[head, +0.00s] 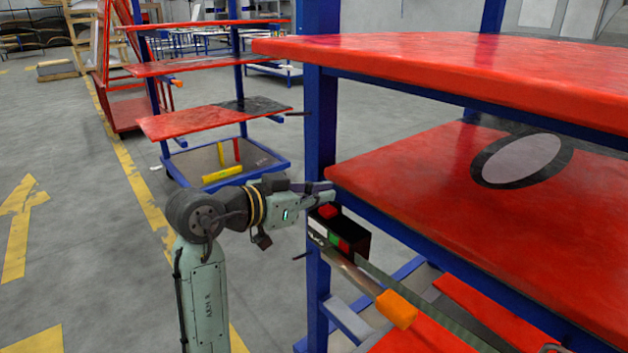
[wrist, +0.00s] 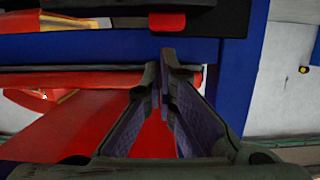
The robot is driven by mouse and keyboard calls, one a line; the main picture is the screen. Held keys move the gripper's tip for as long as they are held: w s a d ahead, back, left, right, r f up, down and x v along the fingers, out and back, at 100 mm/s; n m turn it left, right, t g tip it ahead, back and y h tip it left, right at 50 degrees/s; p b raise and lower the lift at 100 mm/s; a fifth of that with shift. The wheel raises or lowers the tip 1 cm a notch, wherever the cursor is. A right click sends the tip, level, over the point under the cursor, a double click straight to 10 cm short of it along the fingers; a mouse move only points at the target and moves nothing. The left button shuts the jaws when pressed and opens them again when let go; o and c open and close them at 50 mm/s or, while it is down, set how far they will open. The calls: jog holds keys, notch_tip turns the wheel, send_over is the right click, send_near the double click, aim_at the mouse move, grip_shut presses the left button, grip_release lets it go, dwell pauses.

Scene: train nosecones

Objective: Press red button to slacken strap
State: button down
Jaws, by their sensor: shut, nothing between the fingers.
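A black box (head: 357,236) is fixed at the blue post, just under the edge of the red shelf. A red button (head: 328,212) sits on its top; a red button also shows on a black part in the wrist view (wrist: 167,21). My gripper (head: 331,190) is shut and empty. In the head view its fingertips appear just above the red button, close to the post; whether they touch anything is not clear. In the wrist view my gripper (wrist: 167,62) points toward the button, with a visible gap in the picture. A dark strap (head: 435,308) runs down and right from the box.
The blue post (head: 317,125) and the red shelf edge (head: 345,178) are close to my gripper. A bar with an orange end (head: 397,309) slants below the box. Open floor lies at left.

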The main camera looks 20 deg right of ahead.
aim_at(321, 221)
jog(key=shift+f, duration=0.45)
jog(key=shift+s+f+b, duration=0.1)
jog(key=shift+f+b, duration=0.65)
jog(key=shift+f, duration=0.3)
